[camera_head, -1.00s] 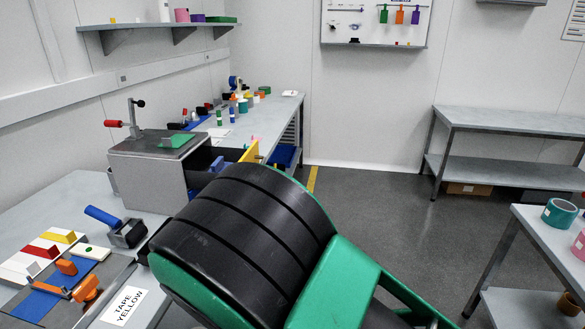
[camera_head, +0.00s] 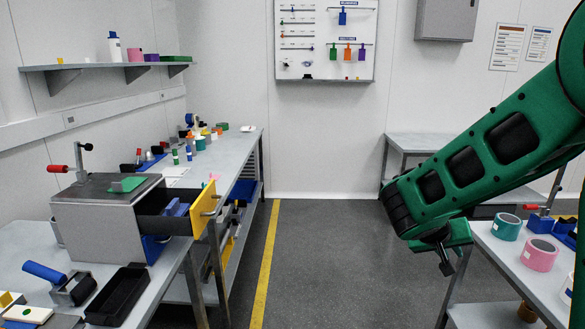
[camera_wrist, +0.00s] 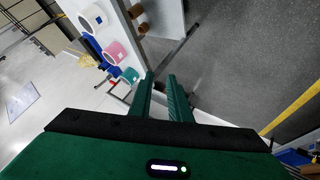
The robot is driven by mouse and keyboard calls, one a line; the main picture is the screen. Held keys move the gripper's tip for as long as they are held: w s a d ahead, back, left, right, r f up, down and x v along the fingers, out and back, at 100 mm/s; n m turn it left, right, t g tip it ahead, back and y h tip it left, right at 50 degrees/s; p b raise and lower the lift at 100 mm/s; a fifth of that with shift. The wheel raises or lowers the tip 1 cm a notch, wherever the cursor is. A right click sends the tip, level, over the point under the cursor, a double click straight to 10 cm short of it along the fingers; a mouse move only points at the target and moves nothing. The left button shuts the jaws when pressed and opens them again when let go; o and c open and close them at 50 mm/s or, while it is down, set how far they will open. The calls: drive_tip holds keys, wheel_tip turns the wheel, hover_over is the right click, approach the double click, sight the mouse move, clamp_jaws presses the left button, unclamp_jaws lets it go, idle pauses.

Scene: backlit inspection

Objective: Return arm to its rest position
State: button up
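My arm, green with dark inset panels, comes in from the right edge in the head view and reaches toward the middle, above the grey floor. In the wrist view the two green fingers of my gripper (camera_wrist: 161,78) stand apart with nothing between them. The fingers are hard to make out in the head view. Tape rolls lie beyond the fingers in the wrist view: a teal roll (camera_wrist: 130,75), a pink roll (camera_wrist: 115,53) and a white roll (camera_wrist: 92,17).
The right-hand table carries the teal roll (camera_head: 506,227) and pink roll (camera_head: 540,254) close to my arm. At left, an open drawer with a yellow front (camera_head: 204,208) juts from a grey box (camera_head: 105,222). Grey floor (camera_head: 318,265) is clear between.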

drive_tip(key=s+d+m+g+y, duration=0.3)
drive_tip(key=s+d+g, duration=0.15)
drive_tip(key=s, duration=0.95)
drive_tip(key=s+a+y, duration=0.1)
drive_tip(key=s+y, duration=0.1)
drive_tip(key=s, duration=0.6)
drive_tip(key=s+a+r+y, duration=0.1)
drive_tip(key=s+a+y, duration=0.1)
drive_tip(key=s, duration=0.6)
drive_tip(key=shift+s+a+r+g+y, duration=0.15)
drive_tip(key=shift+s+g+y, duration=0.15)
drive_tip(key=shift+y, duration=0.2)
drive_tip(key=shift+w+f, duration=0.25)
drive_tip(key=shift+w, duration=0.4)
